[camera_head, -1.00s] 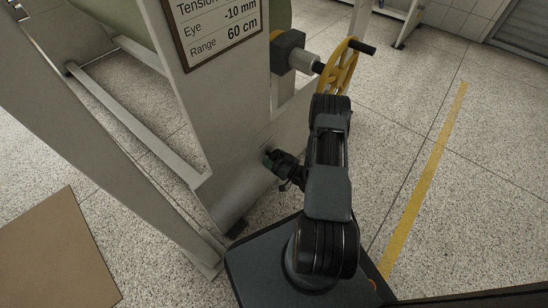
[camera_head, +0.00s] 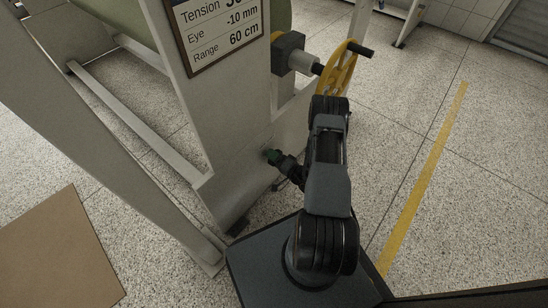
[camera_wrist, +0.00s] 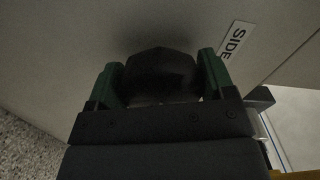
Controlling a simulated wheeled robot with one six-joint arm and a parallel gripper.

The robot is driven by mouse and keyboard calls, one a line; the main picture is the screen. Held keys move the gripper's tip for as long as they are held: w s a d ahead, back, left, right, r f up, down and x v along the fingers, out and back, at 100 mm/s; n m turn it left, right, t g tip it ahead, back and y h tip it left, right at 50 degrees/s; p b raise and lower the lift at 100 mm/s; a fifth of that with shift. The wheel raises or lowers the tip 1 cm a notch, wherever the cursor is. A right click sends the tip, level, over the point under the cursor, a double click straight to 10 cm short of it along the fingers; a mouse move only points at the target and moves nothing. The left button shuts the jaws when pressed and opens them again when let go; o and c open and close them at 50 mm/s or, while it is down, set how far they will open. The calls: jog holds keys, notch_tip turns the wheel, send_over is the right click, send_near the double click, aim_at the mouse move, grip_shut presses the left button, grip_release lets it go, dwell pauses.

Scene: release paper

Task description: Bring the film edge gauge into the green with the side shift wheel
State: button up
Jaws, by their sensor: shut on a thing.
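The side shift wheel (camera_wrist: 162,75) is a dark, faceted knob on the grey machine panel in the wrist view. My gripper (camera_wrist: 162,82) has its two green fingers on either side of the knob and is shut on it. In the head view my gripper (camera_head: 274,157) is against the lower part of the machine's grey upright, and it hides the knob there. A white label reading "SIDE" (camera_wrist: 236,40) is right of the knob. I cannot make out the film edge gauge in either view.
A sign (camera_head: 217,27) on the upright reads "Eye -10 mm" and "Range 60 cm". A yellow handwheel (camera_head: 338,76) with a black handle stands out above my arm. A brown board (camera_head: 55,250) lies at lower left. Open floor with a yellow line (camera_head: 425,175) is at right.

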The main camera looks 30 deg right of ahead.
jog(key=m, duration=0.3)
jog(key=shift+m, duration=0.3)
jog(key=shift+r+m+p, duration=0.1)
jog(key=shift+m+p, duration=0.35)
jog(key=shift+m, duration=1.45)
jog(key=o, duration=0.7)
jog(key=shift+d, duration=0.1)
jog(key=shift+c, duration=0.2)
jog(key=shift+o, duration=1.2)
jog(key=shift+s, duration=0.15)
jog(key=p+v, duration=0.3)
jog(key=v, duration=1)
jog(key=shift+s, duration=0.25)
